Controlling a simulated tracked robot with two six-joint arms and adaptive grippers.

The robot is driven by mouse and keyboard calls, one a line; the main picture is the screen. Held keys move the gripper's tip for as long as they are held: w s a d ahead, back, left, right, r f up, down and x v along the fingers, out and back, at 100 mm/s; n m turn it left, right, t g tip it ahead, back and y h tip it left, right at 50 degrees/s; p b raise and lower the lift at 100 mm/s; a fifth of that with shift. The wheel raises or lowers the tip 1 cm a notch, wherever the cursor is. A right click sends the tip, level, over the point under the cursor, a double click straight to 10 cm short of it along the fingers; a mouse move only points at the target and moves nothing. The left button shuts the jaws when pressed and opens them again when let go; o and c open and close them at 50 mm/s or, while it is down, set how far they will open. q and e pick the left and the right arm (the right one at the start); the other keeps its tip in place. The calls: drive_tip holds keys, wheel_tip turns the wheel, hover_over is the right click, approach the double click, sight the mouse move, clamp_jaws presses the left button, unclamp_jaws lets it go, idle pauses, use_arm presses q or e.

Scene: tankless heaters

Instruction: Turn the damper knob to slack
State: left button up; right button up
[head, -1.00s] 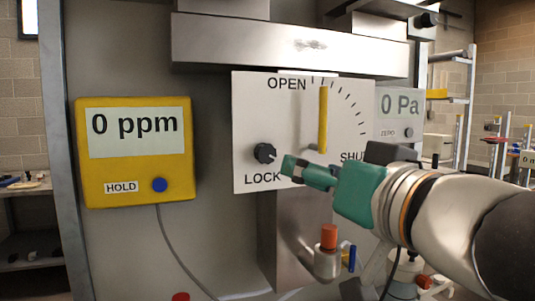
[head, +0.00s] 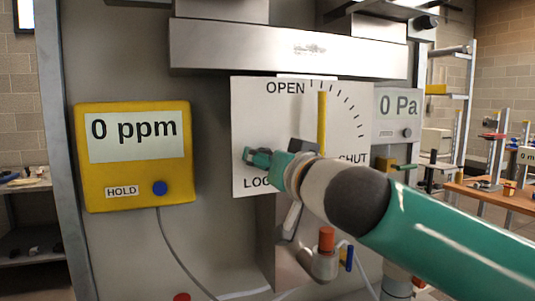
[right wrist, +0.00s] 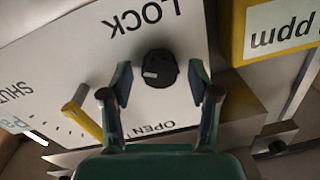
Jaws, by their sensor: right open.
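The black damper knob (right wrist: 160,67) sits on a white panel (head: 345,120) with the words OPEN, SHUT and LOCK. A pale mark on the knob points left in the right wrist view. In the head view the knob is hidden behind my right gripper (head: 250,157), which also covers part of the word LOCK. In the right wrist view my right gripper (right wrist: 160,77) is open, with one finger on each side of the knob and a gap on both sides. A yellow lever (head: 322,122) stands upright on the panel. My left gripper is not in view.
A yellow ppm meter (head: 180,180) hangs left of the panel, with a cable below. A Pa gauge (head: 398,112) is at the right. A steel duct (head: 290,48) juts out above. An orange-capped fitting (head: 326,240) stands below.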

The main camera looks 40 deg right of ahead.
drive_tip(key=shift+w+d, duration=0.1)
drive_tip(key=shift+w, duration=0.15)
drive_tip(key=c, duration=1.2)
drive_tip(key=shift+o, duration=0.2)
